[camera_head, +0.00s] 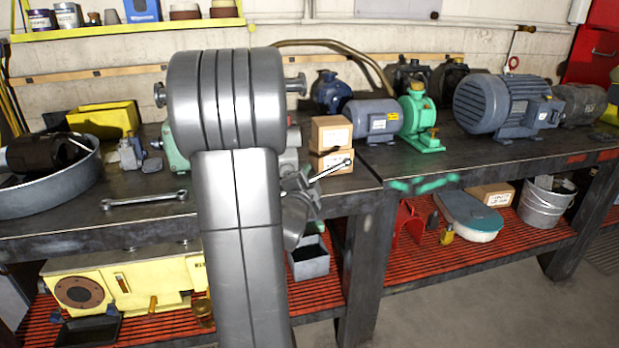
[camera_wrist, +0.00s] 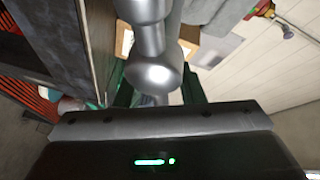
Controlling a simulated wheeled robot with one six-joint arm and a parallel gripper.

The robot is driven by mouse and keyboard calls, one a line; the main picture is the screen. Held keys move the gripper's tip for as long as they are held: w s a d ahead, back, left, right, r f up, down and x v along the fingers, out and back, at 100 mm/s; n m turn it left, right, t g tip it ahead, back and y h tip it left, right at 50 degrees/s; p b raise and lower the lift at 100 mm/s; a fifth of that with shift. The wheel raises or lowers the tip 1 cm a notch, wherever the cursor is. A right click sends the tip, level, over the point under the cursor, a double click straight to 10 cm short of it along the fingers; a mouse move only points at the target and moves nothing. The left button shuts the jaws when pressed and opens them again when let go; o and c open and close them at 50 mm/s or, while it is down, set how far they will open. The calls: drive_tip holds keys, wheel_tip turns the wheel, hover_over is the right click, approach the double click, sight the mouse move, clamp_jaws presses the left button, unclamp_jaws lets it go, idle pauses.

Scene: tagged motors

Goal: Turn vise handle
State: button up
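The vise is mostly hidden behind my grey arm in the head view; a green part (camera_head: 174,150) shows left of the arm and may belong to it. In the wrist view, a shiny metal shaft with a rounded end (camera_wrist: 153,76) stands just beyond my gripper body; it looks like part of the vise's screw or handle. Dark green pieces show on both sides of it, and I cannot tell if they are fingers or vise. My gripper's dark body with a green light fills the bottom of the wrist view. Its fingertips are not clear, and the arm hides them in the head view.
A wrench (camera_head: 145,200) lies on the bench at left, near a round metal tub (camera_head: 50,195). Cardboard boxes (camera_head: 331,133), a blue-grey motor (camera_head: 374,117) and a green pump (camera_head: 420,125) stand right of my arm. The bench front at right is largely clear.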

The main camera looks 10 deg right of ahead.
drive_tip(key=shift+w+d, duration=0.1)
drive_tip(key=shift+w, duration=0.05)
drive_tip(key=shift+c, duration=0.4)
clamp_jaws()
